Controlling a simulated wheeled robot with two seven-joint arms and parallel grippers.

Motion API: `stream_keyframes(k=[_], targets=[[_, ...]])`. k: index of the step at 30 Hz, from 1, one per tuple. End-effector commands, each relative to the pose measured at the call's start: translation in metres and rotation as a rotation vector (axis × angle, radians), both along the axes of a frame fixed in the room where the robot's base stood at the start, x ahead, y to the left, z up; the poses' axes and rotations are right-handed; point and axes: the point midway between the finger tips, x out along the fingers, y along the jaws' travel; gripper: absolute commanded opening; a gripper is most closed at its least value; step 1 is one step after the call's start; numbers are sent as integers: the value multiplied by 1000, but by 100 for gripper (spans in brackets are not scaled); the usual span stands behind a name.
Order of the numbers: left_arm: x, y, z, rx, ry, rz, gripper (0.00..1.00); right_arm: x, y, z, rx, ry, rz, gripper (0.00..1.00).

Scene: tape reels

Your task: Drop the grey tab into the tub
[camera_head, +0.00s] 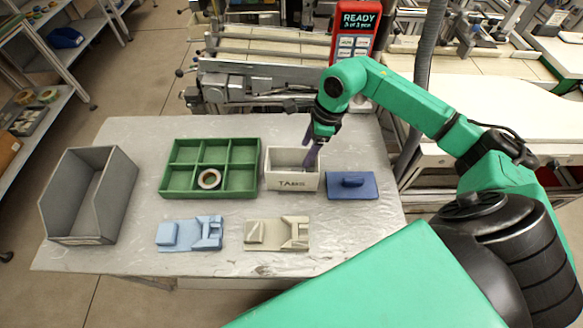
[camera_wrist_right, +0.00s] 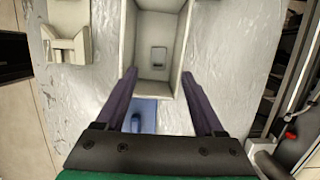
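The tub (camera_head: 291,182) is a small white box labelled "TABS" on the grey table, and it also shows in the right wrist view (camera_wrist_right: 180,30). A small grey tab (camera_wrist_right: 158,57) lies on the tub's floor in that view; in the head view I cannot make it out. My right gripper (camera_head: 311,158) points down at the tub's right side. In the right wrist view its two purple fingers (camera_wrist_right: 159,76) are wide apart with nothing held between them. My left gripper is not in view.
A green divided tray (camera_head: 212,143) holding a tape reel (camera_head: 209,179) stands left of the tub. Light blue (camera_head: 188,233) and beige (camera_head: 277,234) fixtures lie in front. A grey bin (camera_head: 88,196) stands far left.

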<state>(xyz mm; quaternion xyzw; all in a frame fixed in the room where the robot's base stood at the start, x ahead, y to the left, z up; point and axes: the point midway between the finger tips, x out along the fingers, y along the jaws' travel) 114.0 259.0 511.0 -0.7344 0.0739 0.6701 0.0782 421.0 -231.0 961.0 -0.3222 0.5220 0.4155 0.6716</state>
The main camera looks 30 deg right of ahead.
Motion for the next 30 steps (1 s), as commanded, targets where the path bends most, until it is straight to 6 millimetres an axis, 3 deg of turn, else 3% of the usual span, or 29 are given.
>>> stream_keyframes(k=[8,24,30], targets=[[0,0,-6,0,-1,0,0,-1,-4,13,-1,-3,0,70],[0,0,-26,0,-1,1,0,-12,-28,119,0,-4,-1,70],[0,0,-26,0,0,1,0,-15,-32,139,0,-1,0,70]])
